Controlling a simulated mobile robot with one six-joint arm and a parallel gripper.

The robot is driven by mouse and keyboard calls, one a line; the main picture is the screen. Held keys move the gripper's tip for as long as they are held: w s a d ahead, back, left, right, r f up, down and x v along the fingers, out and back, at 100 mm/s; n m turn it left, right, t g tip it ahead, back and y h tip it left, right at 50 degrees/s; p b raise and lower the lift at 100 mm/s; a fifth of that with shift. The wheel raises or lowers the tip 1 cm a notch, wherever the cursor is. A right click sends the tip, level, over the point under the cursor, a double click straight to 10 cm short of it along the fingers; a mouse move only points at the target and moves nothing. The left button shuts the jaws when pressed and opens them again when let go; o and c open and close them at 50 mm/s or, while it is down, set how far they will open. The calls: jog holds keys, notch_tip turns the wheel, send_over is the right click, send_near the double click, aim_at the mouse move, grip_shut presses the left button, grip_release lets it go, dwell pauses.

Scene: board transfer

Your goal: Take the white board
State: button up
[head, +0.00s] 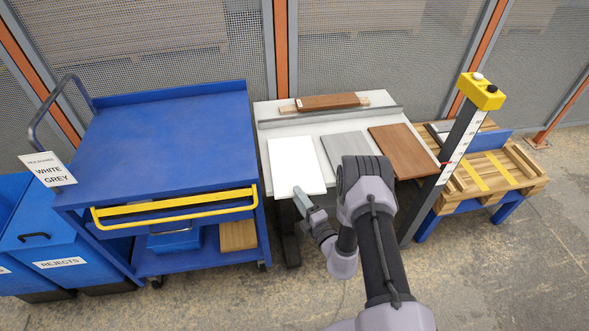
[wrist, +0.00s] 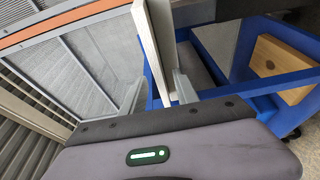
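The white board (head: 296,166) lies flat at the left of the pale table (head: 264,112) in the head view, its near end at the table's front edge. My gripper (head: 304,202) is at that near end, low at the front edge. In the wrist view a pale slab (wrist: 158,45), apparently the board seen edge-on, reaches between the two fingers of my gripper (wrist: 160,92). The fingers stand apart, one on each side of it, with a gap visible on the left. Contact with the right finger is hard to tell.
A grey board (head: 346,150) and a brown board (head: 402,150) lie to the right. A blue trolley (head: 165,140) with a WHITE GREY sign (head: 48,169) stands left, beside a blue REJECTS bin (head: 60,240). A yellow-topped post (head: 458,140) and wooden rack (head: 490,175) stand right.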

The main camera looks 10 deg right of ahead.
jog(key=shift+x, duration=0.85)
grip_shut()
dwell(0.8)
